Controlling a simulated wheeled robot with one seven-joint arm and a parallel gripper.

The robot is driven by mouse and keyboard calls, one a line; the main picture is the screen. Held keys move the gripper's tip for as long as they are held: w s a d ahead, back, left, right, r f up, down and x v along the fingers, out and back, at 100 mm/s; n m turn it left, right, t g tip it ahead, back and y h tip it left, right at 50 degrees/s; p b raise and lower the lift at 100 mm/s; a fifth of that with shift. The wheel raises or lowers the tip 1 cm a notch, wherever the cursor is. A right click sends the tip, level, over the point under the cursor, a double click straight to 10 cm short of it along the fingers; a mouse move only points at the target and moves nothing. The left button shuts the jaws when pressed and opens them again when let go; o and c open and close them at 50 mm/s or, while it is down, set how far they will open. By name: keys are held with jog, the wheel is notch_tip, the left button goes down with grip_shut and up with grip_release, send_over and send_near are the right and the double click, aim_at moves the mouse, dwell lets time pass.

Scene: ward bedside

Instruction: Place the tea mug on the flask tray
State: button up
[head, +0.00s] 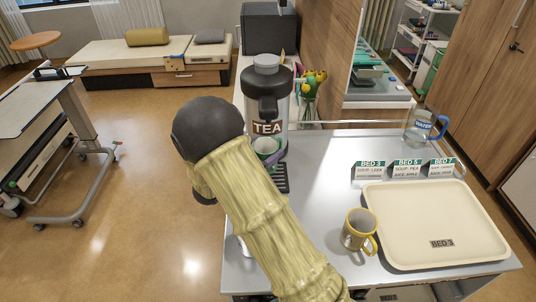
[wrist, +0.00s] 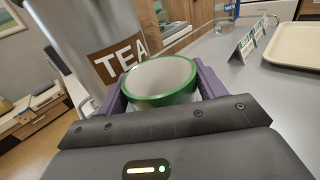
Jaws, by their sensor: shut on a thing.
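A white mug with a green rim (head: 266,145), which I take for the tea mug, is held in my gripper (head: 270,160). It also shows in the wrist view (wrist: 160,82), upright or nearly so, between the purple fingers (wrist: 160,92). The steel flask marked TEA (head: 268,100) stands just behind the mug. A dark slatted tray (head: 282,184) shows partly at the flask's foot, mostly hidden by my arm. The mug is close in front of the flask; I cannot tell whether its base touches the tray.
A yellow-rimmed mug (head: 357,231) stands beside a cream tray (head: 487,225) at the right. Several bed cards (head: 407,169) stand behind it, with a water jug (head: 420,128) farther back. Yellow flowers (head: 313,84) are right of the flask. The counter's middle (head: 325,165) is clear.

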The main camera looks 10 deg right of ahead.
aim_at(273, 150)
jog(key=shift+d, duration=0.1)
jog(key=shift+w+d+f, duration=0.3)
jog(key=shift+w+d, duration=0.1)
jog(key=shift+d, duration=0.2)
notch_tip(273, 150, down, 2)
jog(key=shift+f+p, duration=0.2)
jog(key=shift+p, duration=0.25)
jog(key=shift+f, duration=0.2)
jog(key=shift+f, duration=0.15)
jog(key=o, duration=0.9)
jog(key=shift+c, duration=0.2)
